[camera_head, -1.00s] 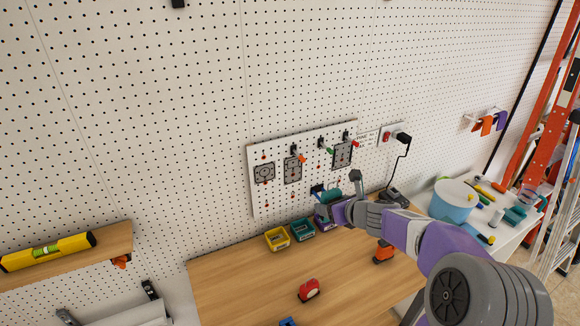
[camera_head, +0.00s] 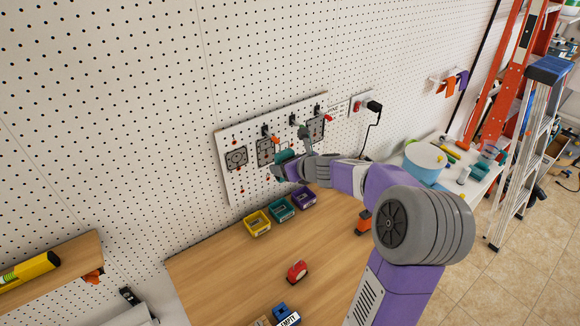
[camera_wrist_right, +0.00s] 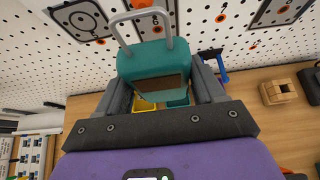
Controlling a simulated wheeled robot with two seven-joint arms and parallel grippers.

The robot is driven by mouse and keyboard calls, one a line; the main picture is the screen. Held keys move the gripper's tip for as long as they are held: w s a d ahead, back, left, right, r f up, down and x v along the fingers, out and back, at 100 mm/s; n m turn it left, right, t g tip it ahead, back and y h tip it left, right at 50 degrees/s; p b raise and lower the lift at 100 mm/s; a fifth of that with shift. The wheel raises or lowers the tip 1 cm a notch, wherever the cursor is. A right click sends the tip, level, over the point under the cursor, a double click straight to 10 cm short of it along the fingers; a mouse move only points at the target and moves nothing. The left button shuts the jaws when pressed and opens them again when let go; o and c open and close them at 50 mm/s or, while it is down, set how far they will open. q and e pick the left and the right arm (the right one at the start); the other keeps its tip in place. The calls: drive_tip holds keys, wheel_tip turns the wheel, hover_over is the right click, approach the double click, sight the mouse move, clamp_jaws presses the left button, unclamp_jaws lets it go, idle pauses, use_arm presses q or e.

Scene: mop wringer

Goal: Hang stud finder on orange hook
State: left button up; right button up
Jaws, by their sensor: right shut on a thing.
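The stud finder (camera_wrist_right: 153,62) is a teal block with a grey wire loop on top. In the right wrist view it sits between the two fingers of my right gripper (camera_wrist_right: 160,88), which is shut on it. In the head view my right gripper (camera_head: 284,171) holds the stud finder (camera_head: 284,157) just in front of the white hook board, with its body apart from the orange hook. The orange hook (camera_head: 274,139) sticks out above and left of it. In the wrist view, an orange part (camera_wrist_right: 142,3) shows near the loop; whether they touch I cannot tell. My left gripper is out of view.
Green (camera_head: 303,129) and red (camera_head: 328,118) hooks sit to the right on the board (camera_head: 231,180). Yellow (camera_head: 257,222), teal (camera_head: 281,209) and purple (camera_head: 304,198) bins stand below. A red tape measure (camera_head: 297,271) lies on the wooden bench (camera_head: 225,270). The bench's middle is clear.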

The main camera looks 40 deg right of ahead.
sight(287, 154)
drive_tip(key=shift+w+d+p, duration=0.2)
drive_tip(key=shift+w+p, duration=0.4)
drive_tip(key=shift+w, duration=1.1)
drive_tip(key=shift+w+d+p, duration=0.15)
drive_tip(key=shift+w+p, duration=0.4)
drive_tip(key=shift+w, duration=1.1)
drive_tip(key=shift+w+d+f, duration=0.1)
drive_tip(key=shift+w+f, duration=0.35)
drive_tip(key=shift+w, duration=0.1)
drive_tip(key=o, duration=1.1)
drive_tip(key=shift+s, duration=0.1)
drive_tip(key=v, duration=0.7)
drive_tip(key=shift+s+r, duration=0.15)
drive_tip(key=shift+s, duration=0.05)
